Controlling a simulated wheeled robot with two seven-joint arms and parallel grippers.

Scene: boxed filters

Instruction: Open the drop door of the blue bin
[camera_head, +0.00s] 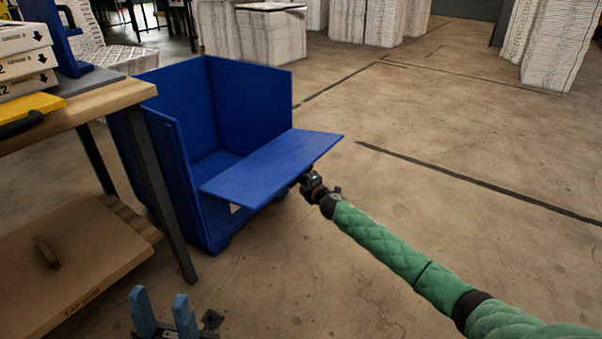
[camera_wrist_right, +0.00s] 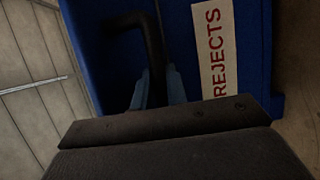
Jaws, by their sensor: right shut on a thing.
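The blue bin (camera_head: 247,105) stands on the floor right of the table. Its drop door (camera_head: 272,168) is swung out from the front and lies nearly flat, with the bin's inside visible behind it. My right gripper (camera_head: 305,178) is at the door's right edge, partly hidden beneath it. In the right wrist view, its blue-grey fingers (camera_wrist_right: 158,86) are shut on a dark handle (camera_wrist_right: 153,40), beside a REJECTS label (camera_wrist_right: 215,60) on a blue panel. My left gripper (camera_head: 162,305) is at the bottom of the head view, its two fingers apart and empty.
A wooden table (camera_head: 90,108) with white boxes (camera_head: 25,60) and a yellow item (camera_head: 30,108) stands close to the bin's left. A cardboard box (camera_head: 70,275) sits on its lower shelf. Wrapped stacks (camera_head: 270,35) stand behind. The floor at right is clear.

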